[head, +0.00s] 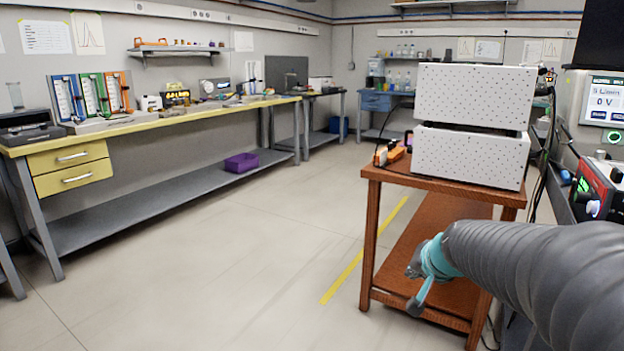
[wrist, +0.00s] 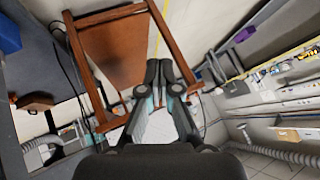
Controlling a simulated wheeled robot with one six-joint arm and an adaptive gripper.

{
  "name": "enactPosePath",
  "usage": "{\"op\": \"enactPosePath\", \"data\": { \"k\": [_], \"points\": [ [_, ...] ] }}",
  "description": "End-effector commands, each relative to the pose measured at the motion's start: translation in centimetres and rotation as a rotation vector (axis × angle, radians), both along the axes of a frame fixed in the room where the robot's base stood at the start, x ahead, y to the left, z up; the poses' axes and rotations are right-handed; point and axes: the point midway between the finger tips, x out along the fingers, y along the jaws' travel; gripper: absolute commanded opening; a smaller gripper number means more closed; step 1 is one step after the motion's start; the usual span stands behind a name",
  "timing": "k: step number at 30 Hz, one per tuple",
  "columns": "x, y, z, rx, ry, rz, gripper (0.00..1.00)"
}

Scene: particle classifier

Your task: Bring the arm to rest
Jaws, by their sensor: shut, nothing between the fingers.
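My arm, in a grey corrugated sleeve (head: 545,268), reaches in from the right edge of the head view. Its far end has teal parts (head: 435,260) and stands in front of the lower part of the reddish-brown wooden cart (head: 367,250). The head view does not show the fingertips clearly. In the wrist view my gripper (wrist: 159,70) has its two dark fingers close together, shut and empty. Beyond them, the wrist view shows a wooden frame with a brown panel (wrist: 118,52) at upper left. No object touches the fingers there.
Two white speckled boxes (head: 472,155) are stacked on the cart. Instruments (head: 600,185) stand close at the right. A long yellow-topped bench (head: 165,122) runs along the left wall, with a purple bin (head: 241,163) on its lower shelf. The middle floor (head: 235,265) is clear.

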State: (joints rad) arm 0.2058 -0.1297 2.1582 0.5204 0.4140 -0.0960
Motion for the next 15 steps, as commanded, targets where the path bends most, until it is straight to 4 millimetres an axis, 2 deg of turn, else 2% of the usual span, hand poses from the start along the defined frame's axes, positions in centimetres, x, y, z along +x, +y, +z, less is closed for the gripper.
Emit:
{"op": "enactPosePath", "data": {
  "k": [1,3,9,12,15],
  "points": [
    [-3.0,1.5,-0.6,-0.018,0.062,0.06,0.0],
    [-7.2,2.9,-1.7,-0.052,0.157,0.134,0.0],
    [-18.0,4.3,-3.9,-0.187,0.359,0.282,0.0],
    [-22.0,4.3,-4.2,-0.263,0.398,0.331,0.0],
    [-24.2,4.3,-4.1,-0.324,0.377,0.361,0.0]
  ]
}}
